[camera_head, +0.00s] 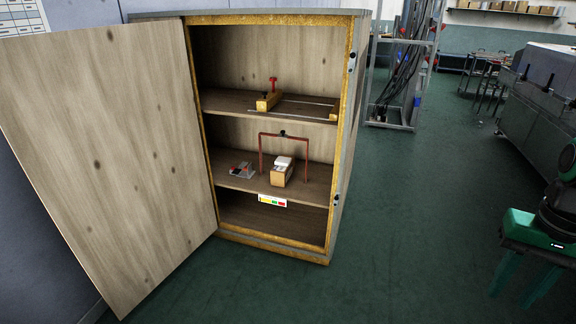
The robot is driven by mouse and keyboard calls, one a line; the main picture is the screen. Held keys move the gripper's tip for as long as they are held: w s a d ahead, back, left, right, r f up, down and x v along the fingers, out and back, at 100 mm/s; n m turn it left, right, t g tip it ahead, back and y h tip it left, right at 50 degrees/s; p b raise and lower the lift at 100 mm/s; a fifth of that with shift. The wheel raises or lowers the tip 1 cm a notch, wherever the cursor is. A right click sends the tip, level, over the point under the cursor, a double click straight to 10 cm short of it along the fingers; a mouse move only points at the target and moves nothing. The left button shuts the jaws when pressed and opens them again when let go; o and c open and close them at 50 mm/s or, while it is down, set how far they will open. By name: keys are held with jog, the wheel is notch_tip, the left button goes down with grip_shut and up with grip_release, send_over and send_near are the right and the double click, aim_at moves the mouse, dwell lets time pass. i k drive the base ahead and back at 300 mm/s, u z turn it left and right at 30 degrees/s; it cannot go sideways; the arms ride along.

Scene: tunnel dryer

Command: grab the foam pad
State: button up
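An open wooden cabinet (346,110) holds small items on its shelves. On the middle shelf (308,197) stands a tan block or box (281,177) with a white piece (284,162) on top. The white piece may be the foam pad, but it is too small to be sure. A thin red arched frame (262,152) with a black knob at its top stands behind and around the box. A flat grey and red item (242,170) lies left of it.
The cabinet door (105,150) is swung wide open to the left. The upper shelf (225,102) holds a long bar tool with wooden ends and a red handle. The green floor (400,240) before the cabinet is clear.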

aim_at(280, 161)
jog(key=z, duration=0.05)
jog(key=i, duration=1)
jog(key=u, duration=0.05)
